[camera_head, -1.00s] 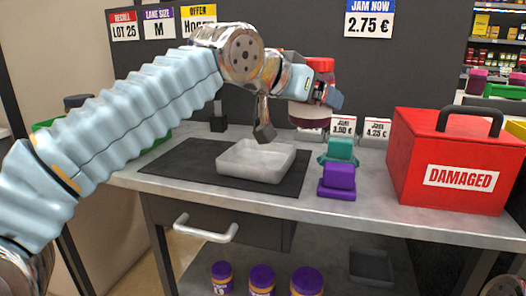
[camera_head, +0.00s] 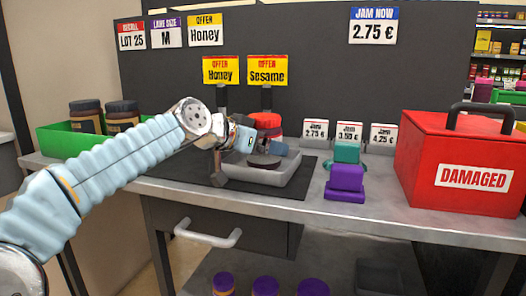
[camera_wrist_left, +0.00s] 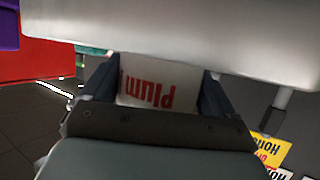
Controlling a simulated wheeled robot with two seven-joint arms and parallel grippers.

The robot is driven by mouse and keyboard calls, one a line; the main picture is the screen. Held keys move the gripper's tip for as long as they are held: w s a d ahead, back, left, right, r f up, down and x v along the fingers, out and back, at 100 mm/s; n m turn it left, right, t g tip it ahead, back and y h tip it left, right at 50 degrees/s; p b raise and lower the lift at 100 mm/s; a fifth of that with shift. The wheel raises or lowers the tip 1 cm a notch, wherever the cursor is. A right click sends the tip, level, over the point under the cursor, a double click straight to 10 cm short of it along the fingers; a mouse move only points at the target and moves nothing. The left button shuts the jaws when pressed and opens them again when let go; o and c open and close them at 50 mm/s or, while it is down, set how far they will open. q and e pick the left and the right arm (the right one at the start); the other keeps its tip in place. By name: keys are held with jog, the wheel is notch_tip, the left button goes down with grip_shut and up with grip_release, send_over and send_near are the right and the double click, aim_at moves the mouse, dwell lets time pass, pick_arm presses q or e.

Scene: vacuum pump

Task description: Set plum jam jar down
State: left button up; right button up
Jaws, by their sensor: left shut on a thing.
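The plum jam jar has a red lid (camera_head: 267,121) and shows at the grey tray (camera_head: 291,166) on the dark mat. My left gripper (camera_head: 250,142) is shut on the jar from the left side. In the left wrist view, its pale label (camera_wrist_left: 155,88) with upside-down red "Plum" lettering sits between the two fingers. The gripper hides part of the jar's body in the head view. A dark round patch (camera_head: 264,161) shows below it inside the tray. I cannot tell whether the jar touches the tray floor. My right gripper is not in view.
A red "DAMAGED" box (camera_head: 465,165) stands at the right. A purple and teal device (camera_head: 346,178) stands between it and the tray. Small price cards (camera_head: 349,134) line the back. A green crate (camera_head: 65,140) with dark-lidded jars is at the left.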

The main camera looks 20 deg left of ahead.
pick_arm(q)
jog(key=shift+f, duration=0.25)
jog(key=o, duration=1.2)
jog(key=shift+c, duration=0.2)
jog(key=shift+r, duration=0.2)
jog(key=v, duration=1.2)
jog(key=shift+f+b, duration=0.2)
jog(key=shift+b, duration=0.15)
